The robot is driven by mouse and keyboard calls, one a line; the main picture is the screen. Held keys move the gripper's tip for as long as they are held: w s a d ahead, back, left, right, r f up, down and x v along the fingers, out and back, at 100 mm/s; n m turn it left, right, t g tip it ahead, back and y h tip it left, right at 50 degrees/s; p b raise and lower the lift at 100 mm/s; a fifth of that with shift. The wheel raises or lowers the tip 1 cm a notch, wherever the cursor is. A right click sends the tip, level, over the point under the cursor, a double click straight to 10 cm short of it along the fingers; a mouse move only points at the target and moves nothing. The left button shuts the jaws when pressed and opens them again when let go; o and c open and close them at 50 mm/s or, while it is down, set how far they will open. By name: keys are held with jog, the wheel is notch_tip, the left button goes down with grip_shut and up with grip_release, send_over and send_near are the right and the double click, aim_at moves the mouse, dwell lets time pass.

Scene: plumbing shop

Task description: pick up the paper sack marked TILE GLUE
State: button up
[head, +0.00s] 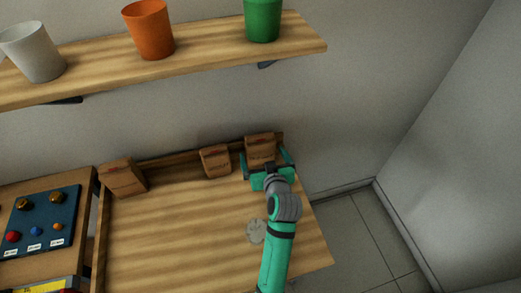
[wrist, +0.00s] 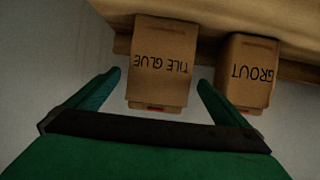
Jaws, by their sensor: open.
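The brown paper sack marked TILE GLUE (wrist: 160,80) is between the two fingers of my gripper (wrist: 160,82) in the wrist view, its lettering upside down there. In the head view the same sack (head: 260,147) stands at the back right corner of the wooden bench, against the back rail. My gripper (head: 268,165) is open, with one finger on each side of the sack. In the wrist view a gap shows between each finger and the sack.
A sack marked GROUT (wrist: 248,75) stands close beside it; in the head view it is the middle sack (head: 215,160). A third sack (head: 123,178) stands at the left. A shelf (head: 200,58) with cups hangs above. A pale round mark (head: 255,231) is on the bench (head: 180,235).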

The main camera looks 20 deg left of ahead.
jog(key=shift+r+x, duration=0.2)
jog(key=shift+x, duration=1.15)
jog(key=shift+r+x, duration=0.15)
jog(key=shift+x, duration=1.2)
jog(key=shift+w, duration=0.15)
jog(key=c, duration=2)
jog(key=shift+r, duration=0.15)
jog(key=shift+c, duration=0.4)
jog(key=shift+r, duration=0.15)
